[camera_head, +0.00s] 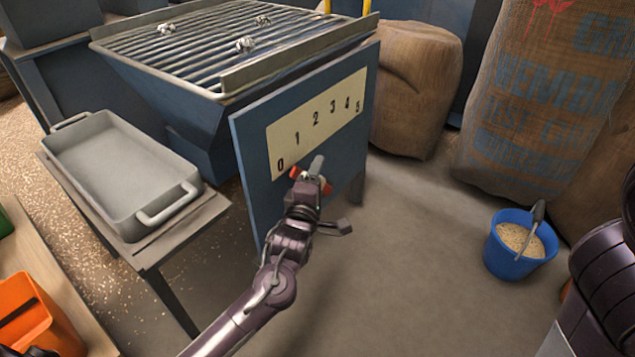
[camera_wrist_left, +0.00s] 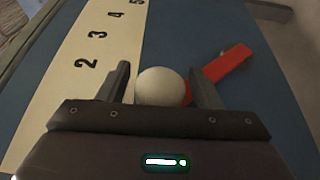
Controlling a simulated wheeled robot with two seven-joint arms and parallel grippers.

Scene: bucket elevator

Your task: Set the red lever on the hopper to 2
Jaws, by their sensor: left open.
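The blue hopper panel (camera_head: 250,160) carries a cream scale strip (camera_head: 335,110) numbered 0 to 5. In the left wrist view the red lever arm (camera_wrist_left: 225,65) runs to a white round knob (camera_wrist_left: 160,88). The knob sits between the two fingers of my left gripper (camera_wrist_left: 160,70), which are open on either side of it. I cannot tell whether either finger touches it. My right gripper is out of view.
A grey tray (camera_head: 122,157) stands on a small table left of the hopper. Burlap sacks (camera_head: 415,85) stand behind at the right. A blue bucket (camera_head: 518,262) of grain with a scoop is on the floor. An orange bin (camera_head: 37,315) is at lower left.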

